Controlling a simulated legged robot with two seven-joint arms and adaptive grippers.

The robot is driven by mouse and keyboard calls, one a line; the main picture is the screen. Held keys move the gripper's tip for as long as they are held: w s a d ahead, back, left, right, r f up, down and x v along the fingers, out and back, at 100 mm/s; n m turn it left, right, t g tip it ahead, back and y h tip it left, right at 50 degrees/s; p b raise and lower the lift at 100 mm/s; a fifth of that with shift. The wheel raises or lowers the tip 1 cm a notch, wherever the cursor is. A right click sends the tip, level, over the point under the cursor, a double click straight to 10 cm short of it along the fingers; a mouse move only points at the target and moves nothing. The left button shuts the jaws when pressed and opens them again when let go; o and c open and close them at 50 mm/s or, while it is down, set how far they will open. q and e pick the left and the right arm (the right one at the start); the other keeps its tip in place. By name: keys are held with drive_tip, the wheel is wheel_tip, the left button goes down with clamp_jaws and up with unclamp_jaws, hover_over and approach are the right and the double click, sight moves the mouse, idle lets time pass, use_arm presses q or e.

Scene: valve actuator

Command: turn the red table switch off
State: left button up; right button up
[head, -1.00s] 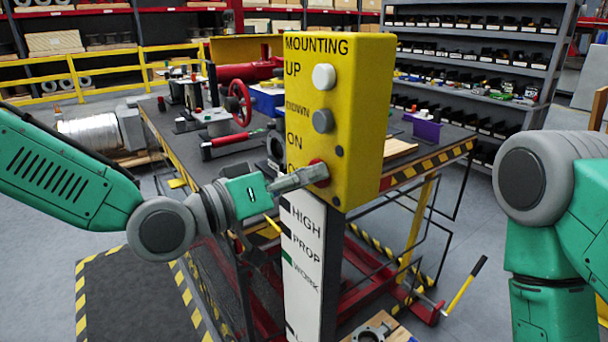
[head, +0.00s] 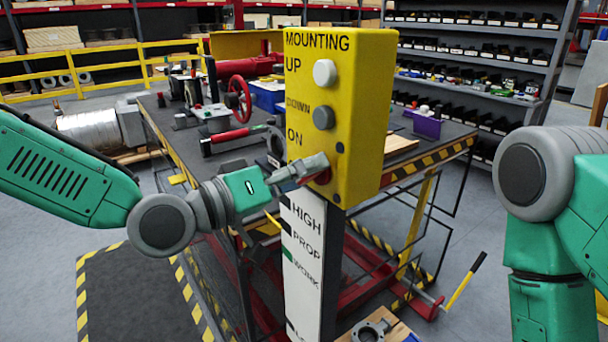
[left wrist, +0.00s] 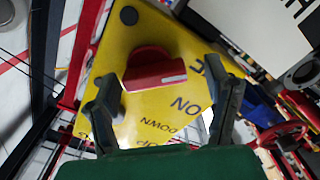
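The red switch (left wrist: 155,70) is a round knob with a raised bar and a pale mark, low on the yellow control box (head: 350,110). In the left wrist view it lies ahead of my left gripper (left wrist: 165,95), whose two dark fingers are spread apart on either side, with a gap to the knob in the picture. In the head view the left gripper (head: 318,168) is at the lower left of the box and hides most of the switch (head: 323,177). Whether it touches the knob is unclear. My right gripper is out of view; only the right arm shows.
The box also bears a white button (head: 324,73) and a grey button (head: 323,117), above a white labelled post (head: 304,260). Behind is a dark work table (head: 420,165) with striped edges, tools and a red handwheel (head: 239,98). A yellow-handled lever (head: 465,283) sticks out at lower right.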

use_arm(q)
drive_tip(key=shift+s, duration=0.1)
drive_tip(key=v, duration=1.2)
drive_tip(key=shift+f, duration=0.1)
